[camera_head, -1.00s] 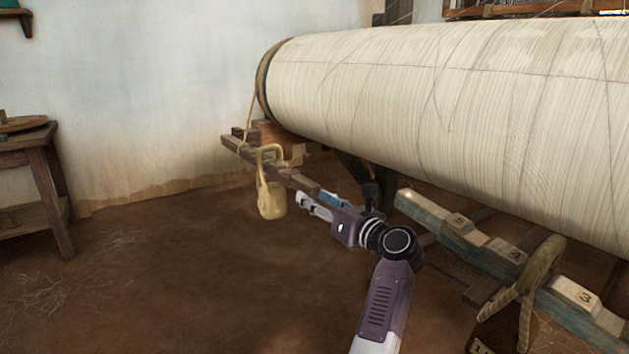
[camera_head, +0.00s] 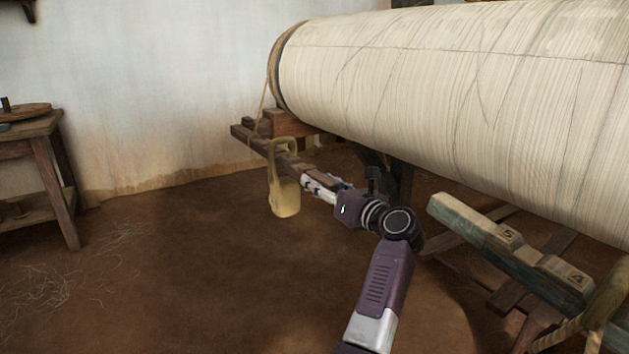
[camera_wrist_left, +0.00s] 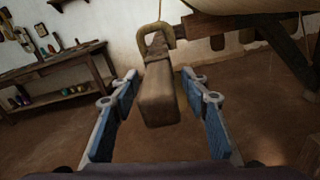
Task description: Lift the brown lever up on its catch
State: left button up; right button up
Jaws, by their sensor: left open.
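The brown lever (camera_head: 272,150) is a wooden bar running out from under the left end of the big roller, with a rope tied near its far end. A yellowish weight (camera_head: 284,196) hangs from it by a loop handle. My left gripper (camera_head: 308,182) is at the lever's near end. In the left wrist view, the lever's squared end (camera_wrist_left: 158,100) lies between the open blue-padded fingers of my left gripper (camera_wrist_left: 158,80), with gaps showing on both sides. The weight's loop (camera_wrist_left: 157,36) crosses the lever farther back. I cannot make out the catch. My right gripper is out of view.
The large warp roller (camera_head: 450,90) fills the upper right. A greenish beam with numbered blocks (camera_head: 508,237) lies at lower right. A wooden table (camera_head: 45,150) stands at far left.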

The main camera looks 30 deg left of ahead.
pick_arm(q)
jog(key=shift+r, duration=0.15)
jog(key=shift+c, duration=0.4)
grip_shut()
